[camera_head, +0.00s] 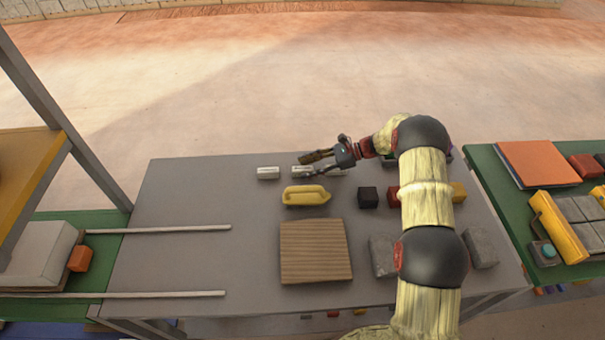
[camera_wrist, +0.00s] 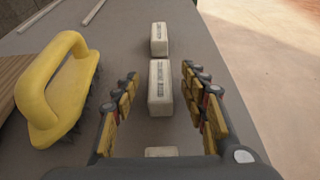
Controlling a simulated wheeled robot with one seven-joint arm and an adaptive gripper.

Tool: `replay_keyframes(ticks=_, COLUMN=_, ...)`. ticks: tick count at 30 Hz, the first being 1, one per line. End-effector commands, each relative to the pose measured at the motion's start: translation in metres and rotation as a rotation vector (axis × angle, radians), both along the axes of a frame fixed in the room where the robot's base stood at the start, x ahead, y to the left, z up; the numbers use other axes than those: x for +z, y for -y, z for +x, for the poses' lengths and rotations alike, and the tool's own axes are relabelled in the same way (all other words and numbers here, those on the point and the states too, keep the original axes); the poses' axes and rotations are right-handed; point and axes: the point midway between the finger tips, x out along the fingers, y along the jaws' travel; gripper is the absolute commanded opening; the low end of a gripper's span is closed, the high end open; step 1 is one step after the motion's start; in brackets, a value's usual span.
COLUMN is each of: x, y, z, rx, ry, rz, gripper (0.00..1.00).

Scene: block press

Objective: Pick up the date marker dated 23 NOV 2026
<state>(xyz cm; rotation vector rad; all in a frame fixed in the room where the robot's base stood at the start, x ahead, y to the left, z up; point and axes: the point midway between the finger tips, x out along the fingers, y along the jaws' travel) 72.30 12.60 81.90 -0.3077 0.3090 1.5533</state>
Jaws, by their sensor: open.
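Several pale date markers lie in a row near the far edge of the grey table (camera_head: 190,195). The left marker (camera_head: 268,173) is the far one in the wrist view (camera_wrist: 159,39). The middle marker (camera_wrist: 160,90) lies between the fingers of my open gripper (camera_wrist: 159,76), with room on both sides. A third marker (camera_wrist: 161,152) shows only partly at the bottom of the wrist view. Dark lettering shows on the far and middle markers, but I cannot read the dates. In the head view my gripper (camera_head: 311,164) reaches left over the row and partly hides it.
A yellow-handled brush (camera_head: 306,195) lies close in front of the row. A ribbed wooden board (camera_head: 315,252), a black block (camera_head: 367,197), a red block (camera_head: 393,196) and grey blocks (camera_head: 481,248) are nearer. Two pale rails (camera_head: 160,229) lie at left. The table's far left is clear.

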Motion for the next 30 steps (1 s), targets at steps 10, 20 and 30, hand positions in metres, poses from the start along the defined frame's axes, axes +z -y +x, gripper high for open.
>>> replay_keyframes(ticks=10, x=-0.0006, y=-0.0041, z=0.0003, rx=-0.001, ry=0.001, rz=0.000, gripper=0.39)
replay_keyframes(ticks=20, x=-0.0007, y=-0.0040, z=0.0002, rx=-0.001, ry=0.001, rz=0.000, gripper=0.21)
replay_keyframes(ticks=30, x=-0.0008, y=-0.0040, z=0.0001, rx=-0.001, ry=0.001, rz=0.000, gripper=0.01)
